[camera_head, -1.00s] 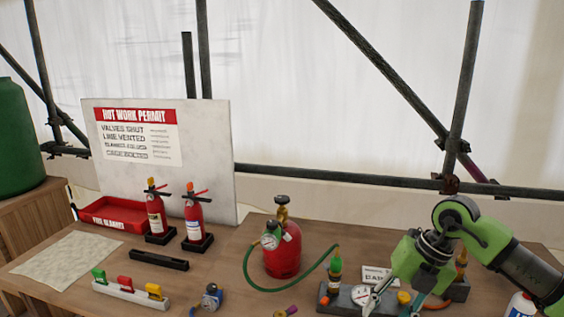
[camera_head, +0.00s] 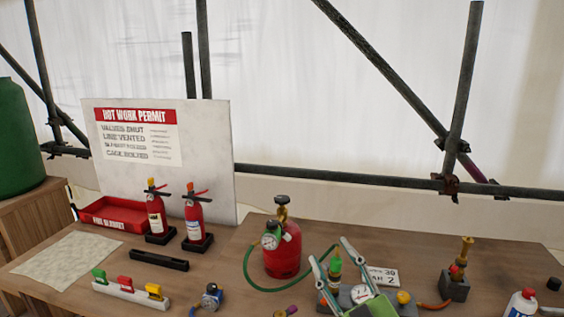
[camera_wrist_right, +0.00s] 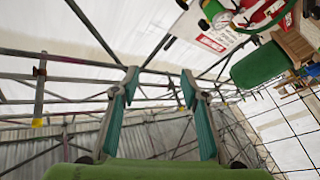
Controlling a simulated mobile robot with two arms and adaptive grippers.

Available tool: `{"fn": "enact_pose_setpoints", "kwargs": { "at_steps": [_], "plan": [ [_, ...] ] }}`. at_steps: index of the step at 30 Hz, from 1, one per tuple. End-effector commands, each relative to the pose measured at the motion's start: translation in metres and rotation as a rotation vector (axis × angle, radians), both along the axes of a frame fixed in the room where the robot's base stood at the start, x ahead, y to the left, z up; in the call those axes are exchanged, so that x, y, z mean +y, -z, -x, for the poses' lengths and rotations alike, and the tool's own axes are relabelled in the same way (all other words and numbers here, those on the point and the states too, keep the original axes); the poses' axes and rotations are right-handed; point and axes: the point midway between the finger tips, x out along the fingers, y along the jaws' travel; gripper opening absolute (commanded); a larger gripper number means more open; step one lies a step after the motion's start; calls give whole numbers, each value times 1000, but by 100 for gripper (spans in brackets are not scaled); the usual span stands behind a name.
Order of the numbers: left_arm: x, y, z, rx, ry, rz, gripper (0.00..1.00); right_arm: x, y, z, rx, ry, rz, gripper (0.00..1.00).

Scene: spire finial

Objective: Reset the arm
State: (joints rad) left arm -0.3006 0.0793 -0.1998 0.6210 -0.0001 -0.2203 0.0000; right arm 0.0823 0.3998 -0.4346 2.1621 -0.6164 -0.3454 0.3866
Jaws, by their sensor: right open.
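My right gripper (camera_head: 332,262) is at the bottom edge of the head view, fingers pointing up and spread apart, with nothing between them. It overlaps the gauge block (camera_head: 362,294) and the green-topped fitting (camera_head: 335,270) in the picture; I cannot tell how far it is from them. In the right wrist view the same gripper (camera_wrist_right: 160,85) is open and empty, its two teal-padded fingers facing scaffold bars and pale sheeting. Most of my right arm is out of the head view. My left gripper does not show.
A red gas cylinder (camera_head: 282,252) with a green hose stands mid-bench. Two fire extinguishers (camera_head: 194,217), a red tray (camera_head: 115,214) and a permit board (camera_head: 218,155) are at left. Scaffold poles (camera_head: 460,100) rise behind.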

Motion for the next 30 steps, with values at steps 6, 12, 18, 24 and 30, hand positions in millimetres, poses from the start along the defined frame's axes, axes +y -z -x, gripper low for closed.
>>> {"fn": "enact_pose_setpoints", "kwargs": {
  "at_steps": [6,12,18,24,30],
  "plan": [
    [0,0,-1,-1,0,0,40,-79,143,42,542,298,-143,41],
    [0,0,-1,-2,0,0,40,-106,249,133,994,427,-169,41],
    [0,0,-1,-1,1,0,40,-108,300,217,1303,458,-162,41],
    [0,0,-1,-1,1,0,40,-104,325,289,1539,453,-144,41],
    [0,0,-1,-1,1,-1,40,-101,372,290,1592,452,-131,41]
  ]
}}
